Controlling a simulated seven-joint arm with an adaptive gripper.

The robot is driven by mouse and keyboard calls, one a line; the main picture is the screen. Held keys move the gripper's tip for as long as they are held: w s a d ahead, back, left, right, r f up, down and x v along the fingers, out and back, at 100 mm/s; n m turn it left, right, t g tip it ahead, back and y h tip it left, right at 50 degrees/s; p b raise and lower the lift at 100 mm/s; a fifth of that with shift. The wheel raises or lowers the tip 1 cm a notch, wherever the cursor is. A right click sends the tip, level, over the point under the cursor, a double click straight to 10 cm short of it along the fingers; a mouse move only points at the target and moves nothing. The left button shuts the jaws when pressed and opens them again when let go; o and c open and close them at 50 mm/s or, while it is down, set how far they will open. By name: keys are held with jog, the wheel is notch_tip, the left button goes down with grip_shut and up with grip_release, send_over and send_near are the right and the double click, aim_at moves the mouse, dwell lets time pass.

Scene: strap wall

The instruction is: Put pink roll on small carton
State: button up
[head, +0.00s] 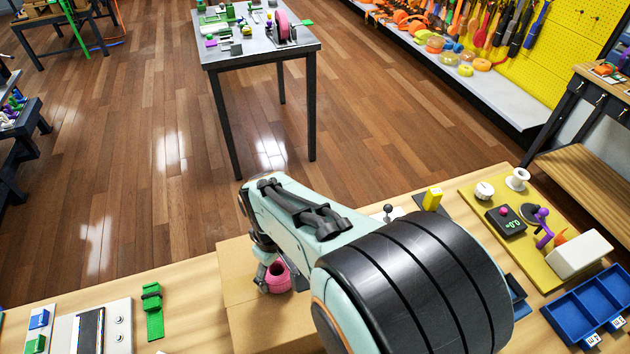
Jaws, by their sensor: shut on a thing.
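The pink roll (278,278) is a short ring, just left of the middle near the bottom of the head view. My gripper (263,279) is shut on its left side, and my arm hides part of the gripper and the space to the right. The small carton (246,318) is a plain brown cardboard box on the wooden table. The roll shows over the carton's top area. Whether it touches the carton or hangs just above it, I cannot tell.
At right are a yellow board (480,221) with knobs and a blue divided tray (590,306). A grey table (258,47) stands apart beyond bare floor.

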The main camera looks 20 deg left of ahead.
aim_at(278, 269)
jog(key=o, duration=1.2)
jog(key=shift+f, duration=0.1)
notch_tip(278, 269, up, 12)
jog(key=d+r+m, duration=0.1)
jog(key=d+m, duration=0.6)
jog(key=d, duration=1.2)
jog(key=s+d+f+m, duration=0.1)
jog(key=s+d+m, duration=0.1)
jog(key=s, duration=0.1)
jog(key=s+d+f+m, duration=0.1)
jog(key=s+d+m, duration=0.1)
jog(key=s+d, duration=0.1)
jog(key=s+d+f+m, duration=0.1)
jog(key=s+d+m, duration=0.1)
jog(key=s+d, duration=0.1)
jog(key=shift+s+d+f+m+y, duration=0.15)
jog(key=shift+d+f+m+y, duration=0.15)
jog(key=shift+m+y, duration=0.1)
